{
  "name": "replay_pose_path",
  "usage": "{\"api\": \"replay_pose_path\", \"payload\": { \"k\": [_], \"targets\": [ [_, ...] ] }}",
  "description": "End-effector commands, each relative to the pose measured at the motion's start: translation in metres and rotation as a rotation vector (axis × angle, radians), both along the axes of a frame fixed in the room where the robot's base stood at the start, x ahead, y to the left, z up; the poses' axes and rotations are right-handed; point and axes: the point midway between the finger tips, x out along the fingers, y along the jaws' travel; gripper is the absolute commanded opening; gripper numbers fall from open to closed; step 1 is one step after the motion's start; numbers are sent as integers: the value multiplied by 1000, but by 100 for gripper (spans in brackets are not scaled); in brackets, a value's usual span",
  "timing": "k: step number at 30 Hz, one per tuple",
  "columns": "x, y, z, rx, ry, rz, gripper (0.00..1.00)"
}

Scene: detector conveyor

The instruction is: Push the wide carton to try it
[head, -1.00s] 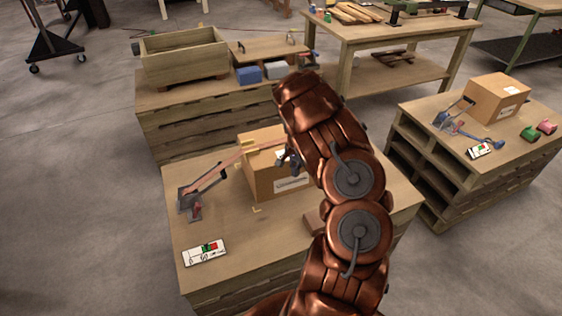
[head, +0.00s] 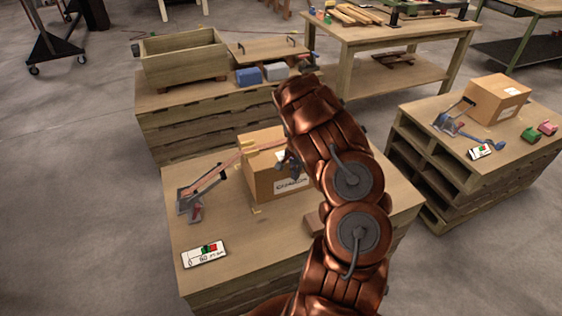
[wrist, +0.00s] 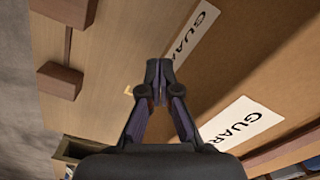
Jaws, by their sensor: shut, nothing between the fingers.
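A brown carton (head: 262,182) stands upright on the front pallet table, with a white printed label on its front face. I take it as the wide carton. In the wrist view the carton (wrist: 285,65) fills the right side, and labels reading "GUAR" show beside the fingers. My gripper (wrist: 157,68) is shut and empty, with its fingertips close to the carton's labelled face. I cannot tell whether they touch. In the head view my gripper (head: 286,161) is at the carton's front, partly hidden by my arm, which also covers the carton's right part.
A clamp-like lever device (head: 190,200) and a gauge card (head: 205,254) lie left of the carton. A wooden block (head: 314,224) is in front, by my arm. Another carton (head: 497,97) stands on the right pallet. A wooden crate (head: 185,58) is behind.

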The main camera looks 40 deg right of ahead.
Motion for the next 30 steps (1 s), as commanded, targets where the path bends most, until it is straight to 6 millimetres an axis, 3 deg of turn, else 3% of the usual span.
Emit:
{"api": "replay_pose_path", "payload": {
  "k": [30],
  "targets": [
    [8,-2,0,1,-2,1,0]
  ]
}}
